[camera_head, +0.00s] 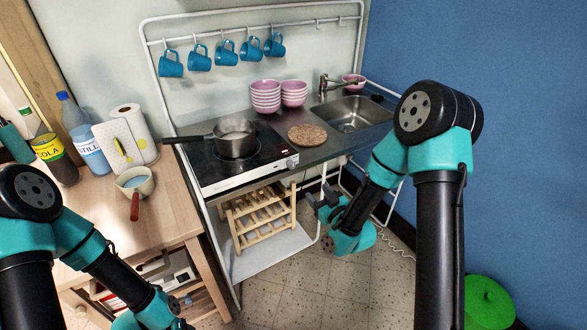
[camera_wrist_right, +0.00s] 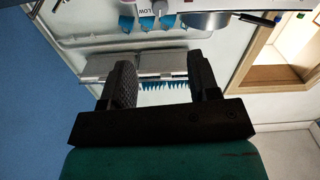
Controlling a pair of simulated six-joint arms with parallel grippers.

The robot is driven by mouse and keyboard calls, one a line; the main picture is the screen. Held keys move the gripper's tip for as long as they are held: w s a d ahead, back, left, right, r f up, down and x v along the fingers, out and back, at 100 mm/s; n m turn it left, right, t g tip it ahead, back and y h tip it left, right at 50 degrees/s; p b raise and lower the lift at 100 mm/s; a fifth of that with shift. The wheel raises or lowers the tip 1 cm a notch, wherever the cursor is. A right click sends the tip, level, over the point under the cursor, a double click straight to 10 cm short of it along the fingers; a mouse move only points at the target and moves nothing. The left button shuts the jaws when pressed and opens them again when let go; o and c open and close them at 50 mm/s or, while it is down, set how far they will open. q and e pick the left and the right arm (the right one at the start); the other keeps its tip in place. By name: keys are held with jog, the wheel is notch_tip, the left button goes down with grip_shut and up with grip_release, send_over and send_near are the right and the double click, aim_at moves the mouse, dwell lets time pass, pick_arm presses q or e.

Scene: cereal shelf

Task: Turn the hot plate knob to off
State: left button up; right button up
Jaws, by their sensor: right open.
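The hot plate (camera_head: 238,172) is a black-topped unit with a white front panel, set in the counter. Its small knob (camera_head: 290,162) is near the right end of that panel. A pot (camera_head: 234,138) with a dark handle sits on it. My right gripper (camera_head: 322,201) is in front of and below the panel, to the right of the knob and apart from it. Its two dark fingers (camera_wrist_right: 163,84) are open with nothing between them in the right wrist view. Upside-down lettering on the panel (camera_wrist_right: 152,9) shows at that view's top edge. My left gripper is out of view.
A wooden rack (camera_head: 260,212) stands on the shelf below the counter. A round cork mat (camera_head: 307,134), pink bowls (camera_head: 266,97) and a sink (camera_head: 352,113) are right of the pot. Blue mugs (camera_head: 225,53) hang above. The left table (camera_head: 133,222) holds bottles and a saucepan.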

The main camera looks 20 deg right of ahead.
aim_at(293, 167)
jog(key=x, duration=1.5)
jog(key=shift+w, duration=0.25)
jog(key=c, duration=0.9)
